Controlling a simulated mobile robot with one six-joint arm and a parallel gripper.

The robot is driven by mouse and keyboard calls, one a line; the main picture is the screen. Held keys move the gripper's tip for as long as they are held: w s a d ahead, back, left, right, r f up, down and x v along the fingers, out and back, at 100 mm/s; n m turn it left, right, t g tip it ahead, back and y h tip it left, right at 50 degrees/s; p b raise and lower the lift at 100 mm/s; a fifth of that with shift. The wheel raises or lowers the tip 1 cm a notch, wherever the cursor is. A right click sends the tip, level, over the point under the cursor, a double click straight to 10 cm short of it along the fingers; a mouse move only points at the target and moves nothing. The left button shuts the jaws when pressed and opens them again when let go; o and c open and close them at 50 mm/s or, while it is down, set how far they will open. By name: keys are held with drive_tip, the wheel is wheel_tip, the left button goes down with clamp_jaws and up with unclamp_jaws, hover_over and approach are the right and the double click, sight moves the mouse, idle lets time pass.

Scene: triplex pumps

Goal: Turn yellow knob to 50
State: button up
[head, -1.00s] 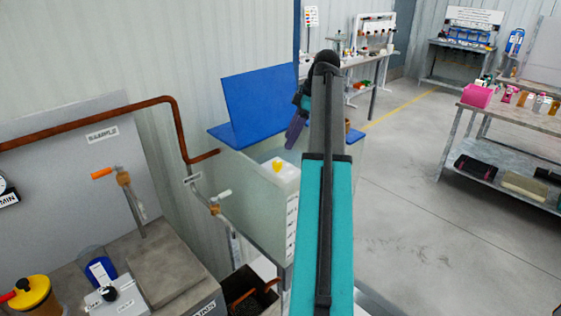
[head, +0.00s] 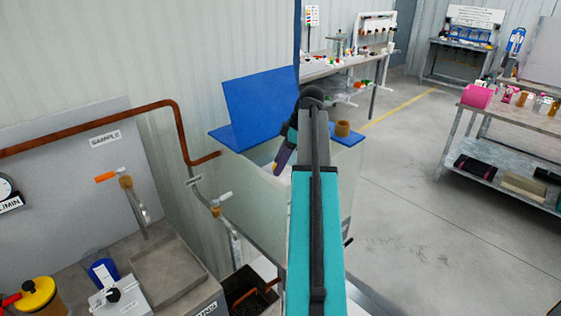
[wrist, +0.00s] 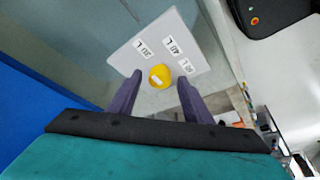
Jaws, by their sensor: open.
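The yellow knob (wrist: 160,73) sits on the flat pale face of a box (wrist: 123,60) in the wrist view, with a small white mark on it. Several small white labels (wrist: 172,46) surround it on the face; their text is tilted and hard to read. My gripper (wrist: 159,79) is open, its two purple fingers on either side of the knob with gaps showing. I cannot tell how high the tips are above the face. In the head view, my gripper (head: 283,158) is over the tank's near left part, and my arm hides the knob.
Copper pipe (head: 90,129) and an orange-handled valve (head: 106,178) are to the left. A yellow-topped container (head: 37,292) stands lower left. Open floor lies to the right.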

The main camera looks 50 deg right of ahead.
drive_tip(key=c, duration=1.1)
drive_tip(key=shift+o, duration=0.2)
